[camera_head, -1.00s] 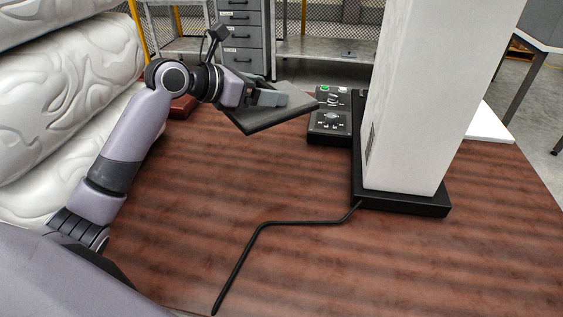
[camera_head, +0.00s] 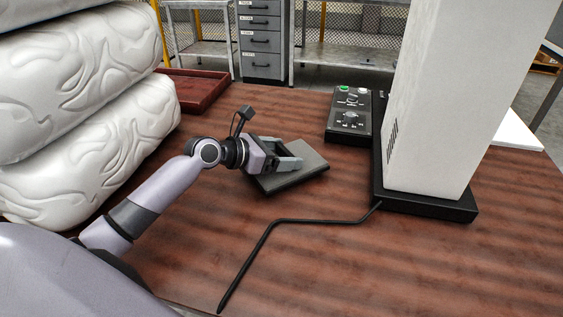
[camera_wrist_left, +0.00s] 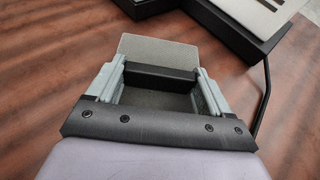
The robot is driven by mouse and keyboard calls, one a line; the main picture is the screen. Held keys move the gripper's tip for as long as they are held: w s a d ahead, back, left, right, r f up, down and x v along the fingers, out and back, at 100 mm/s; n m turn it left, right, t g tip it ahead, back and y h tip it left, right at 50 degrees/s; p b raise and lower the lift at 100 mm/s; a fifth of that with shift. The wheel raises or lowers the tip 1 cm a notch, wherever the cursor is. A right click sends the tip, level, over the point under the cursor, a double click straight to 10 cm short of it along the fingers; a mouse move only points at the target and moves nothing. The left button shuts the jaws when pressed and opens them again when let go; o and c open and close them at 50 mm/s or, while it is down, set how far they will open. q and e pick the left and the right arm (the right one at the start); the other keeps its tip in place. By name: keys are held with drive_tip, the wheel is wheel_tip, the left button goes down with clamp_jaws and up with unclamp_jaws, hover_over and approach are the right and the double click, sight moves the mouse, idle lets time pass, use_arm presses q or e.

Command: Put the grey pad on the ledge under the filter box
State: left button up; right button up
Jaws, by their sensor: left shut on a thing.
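The grey pad (camera_head: 305,165) is a flat dark-grey slab, held close to the wooden tabletop; I cannot tell whether it touches the wood. My left gripper (camera_head: 287,160) is shut on it. In the left wrist view the pad (camera_wrist_left: 158,50) shows between and beyond the two fingers of the left gripper (camera_wrist_left: 158,78). The filter box (camera_head: 445,100) is a tall white column on a black base (camera_head: 425,205), to the right of the pad. The black base edge (camera_wrist_left: 222,28) also shows at the top of the left wrist view. My right gripper is not in view.
A black control box (camera_head: 349,118) with knobs stands left of the filter box. A black cable (camera_head: 262,245) runs across the table. White padded sacks (camera_head: 75,95) are stacked at left. A red-brown tray (camera_head: 195,92) lies behind. The table between pad and base is clear.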

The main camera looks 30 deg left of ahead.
use_arm(q)
drive_tip(key=shift+f, duration=0.75)
drive_tip(key=shift+f, duration=0.1)
drive_tip(key=o, duration=1)
